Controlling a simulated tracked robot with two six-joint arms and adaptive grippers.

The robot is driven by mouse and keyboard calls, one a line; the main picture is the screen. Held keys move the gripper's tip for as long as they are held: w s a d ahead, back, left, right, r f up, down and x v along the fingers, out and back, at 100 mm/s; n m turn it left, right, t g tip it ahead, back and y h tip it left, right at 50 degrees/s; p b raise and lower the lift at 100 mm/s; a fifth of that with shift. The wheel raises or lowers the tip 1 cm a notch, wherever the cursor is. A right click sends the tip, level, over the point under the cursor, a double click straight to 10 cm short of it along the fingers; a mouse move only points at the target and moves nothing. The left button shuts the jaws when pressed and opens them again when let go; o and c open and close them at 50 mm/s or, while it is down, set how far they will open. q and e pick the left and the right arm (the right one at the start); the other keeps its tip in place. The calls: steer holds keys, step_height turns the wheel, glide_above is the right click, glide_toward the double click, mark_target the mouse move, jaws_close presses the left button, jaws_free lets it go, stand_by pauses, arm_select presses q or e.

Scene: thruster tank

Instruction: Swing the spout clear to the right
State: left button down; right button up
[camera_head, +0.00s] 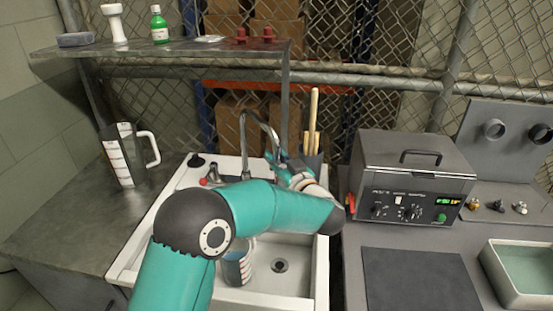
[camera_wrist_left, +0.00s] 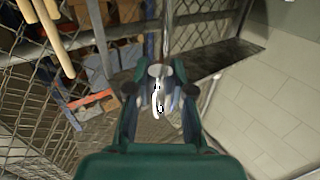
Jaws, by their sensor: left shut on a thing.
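The chrome gooseneck spout (camera_head: 243,135) rises from the back of the white sink (camera_head: 130,240), arches over to the right and comes down at my left gripper. My left gripper (camera_head: 283,163) is shut on the spout near its outlet end, above the right part of the basin. In the left wrist view the fingers (camera_wrist_left: 160,76) close around the chrome pipe (camera_wrist_left: 166,35), which runs up and away between them. My left forearm hides part of the basin and the tap base. My right gripper is not in view.
A blue-tinted beaker (camera_head: 236,269) stands in the basin beside the drain (camera_head: 280,265). A measuring jug (camera_head: 122,160) stands on the left counter. A long wooden handle (camera_head: 313,115) stands behind the sink. A grey heated bath (camera_head: 413,180) is close on the right, and a shelf (camera_head: 180,48) overhangs the back.

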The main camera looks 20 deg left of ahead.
arm_select(q)
steer(key=c, duration=1)
jaws_free()
steer(key=shift+s+d, duration=0.1)
steer(key=v, duration=1.1)
steer(key=shift+s+d, duration=0.25)
steer(key=shift+d, duration=0.05)
steer(key=shift+f, duration=0.15)
